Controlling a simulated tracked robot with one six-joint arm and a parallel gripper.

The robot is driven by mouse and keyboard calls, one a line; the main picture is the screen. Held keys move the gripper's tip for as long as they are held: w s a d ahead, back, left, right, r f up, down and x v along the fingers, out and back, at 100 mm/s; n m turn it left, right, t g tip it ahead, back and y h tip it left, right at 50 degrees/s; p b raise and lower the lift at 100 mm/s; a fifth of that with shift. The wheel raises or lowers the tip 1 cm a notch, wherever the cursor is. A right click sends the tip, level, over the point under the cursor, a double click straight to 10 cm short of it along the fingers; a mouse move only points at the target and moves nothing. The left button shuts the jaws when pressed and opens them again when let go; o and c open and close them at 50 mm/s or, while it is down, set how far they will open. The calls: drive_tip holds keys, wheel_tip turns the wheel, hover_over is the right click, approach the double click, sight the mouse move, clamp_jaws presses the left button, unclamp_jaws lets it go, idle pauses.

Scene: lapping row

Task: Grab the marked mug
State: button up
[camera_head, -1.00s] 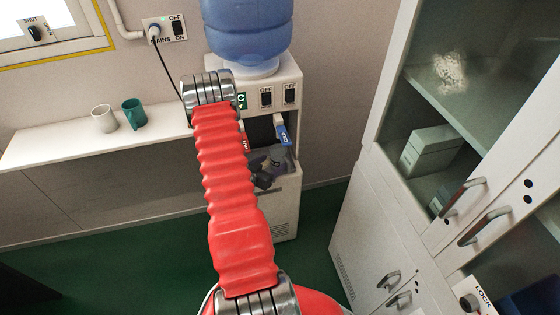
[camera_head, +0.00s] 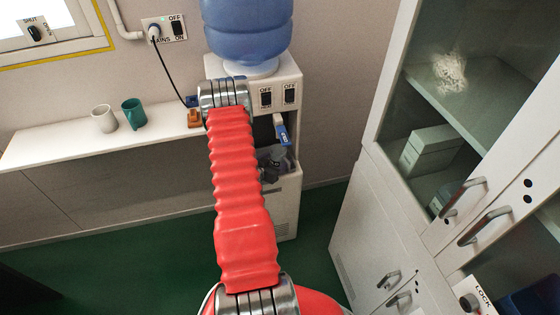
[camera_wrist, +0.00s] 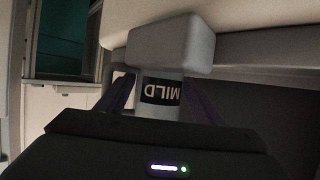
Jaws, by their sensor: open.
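A grey mug (camera_head: 277,154) stands in the bay of the water dispenser, partly hidden by my arm and gripper. My gripper (camera_wrist: 160,98) is open, with one dark finger on each side of the labelled body. Contact is not clear. In the head view my gripper is mostly hidden behind my red arm.
The dispenser (camera_head: 287,72) carries a blue bottle (camera_head: 248,28), switches and a blue tap (camera_head: 281,132). A pale mug (camera_head: 104,118), a teal mug (camera_head: 133,114) and a small orange-brown object (camera_head: 195,118) are on the left shelf (camera_head: 60,145). A glass-door cabinet (camera_head: 365,215) stands right.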

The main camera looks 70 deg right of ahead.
sight(274, 156)
drive_tip(key=shift+c, duration=0.4)
drive_tip(key=c, duration=0.9)
drive_tip(key=shift+r, duration=0.2)
drive_tip(key=shift+r, duration=1.55)
drive_tip(key=shift+w+a, duration=0.75)
drive_tip(key=shift+a, duration=2.15)
drive_tip(key=shift+w+a, duration=0.8)
drive_tip(key=shift+a, duration=2.1)
drive_tip(key=shift+w+a, duration=0.75)
drive_tip(key=shift+a, duration=2.15)
